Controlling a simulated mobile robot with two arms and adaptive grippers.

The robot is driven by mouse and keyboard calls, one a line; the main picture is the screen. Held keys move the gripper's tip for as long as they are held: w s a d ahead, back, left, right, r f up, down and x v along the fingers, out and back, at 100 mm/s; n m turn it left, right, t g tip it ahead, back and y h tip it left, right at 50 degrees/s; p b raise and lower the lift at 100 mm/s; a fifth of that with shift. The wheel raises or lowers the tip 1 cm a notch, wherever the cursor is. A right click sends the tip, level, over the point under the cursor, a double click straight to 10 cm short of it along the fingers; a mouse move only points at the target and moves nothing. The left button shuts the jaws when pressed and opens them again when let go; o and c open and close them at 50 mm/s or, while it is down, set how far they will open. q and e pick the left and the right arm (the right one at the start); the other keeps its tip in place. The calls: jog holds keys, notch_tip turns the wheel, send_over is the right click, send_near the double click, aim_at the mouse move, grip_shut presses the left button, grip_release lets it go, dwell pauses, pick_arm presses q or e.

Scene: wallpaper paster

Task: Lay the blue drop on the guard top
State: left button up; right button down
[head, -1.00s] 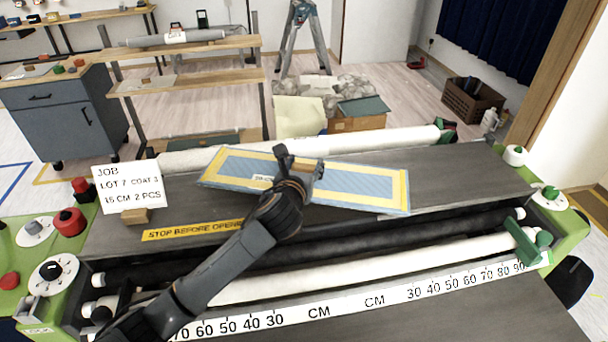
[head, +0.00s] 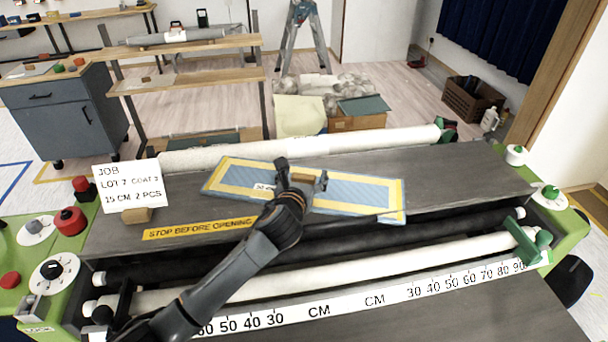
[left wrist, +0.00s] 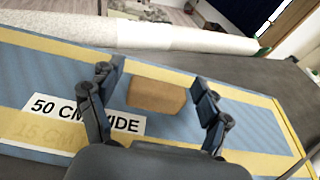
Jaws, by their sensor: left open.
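The blue drop (head: 352,188), a flat blue panel with yellow bands, appears to lie on the dark grey guard top (head: 450,175), slightly skewed. Its label reads "50 CM WIDE" in the left wrist view (left wrist: 85,113). A small wooden block (left wrist: 157,96) sits on the drop's middle. My left gripper (head: 301,180) is over the drop, its fingers open on either side of the block, with gaps showing in the left wrist view. The gripper and forearm hide part of the drop. My right gripper is not in view.
A white roll (head: 300,147) lies behind the drop. A job card (head: 130,186) and a wooden block (head: 137,215) are at the left. A yellow "STOP BEFORE OPENING" strip (head: 195,229) lies at the guard's front. A second roller (head: 400,262) and ruler (head: 320,310) are nearer me.

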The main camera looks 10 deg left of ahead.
pick_arm(q)
jog(key=shift+r, duration=0.1)
jog(key=v, duration=1.2)
jog(key=shift+s, duration=0.1)
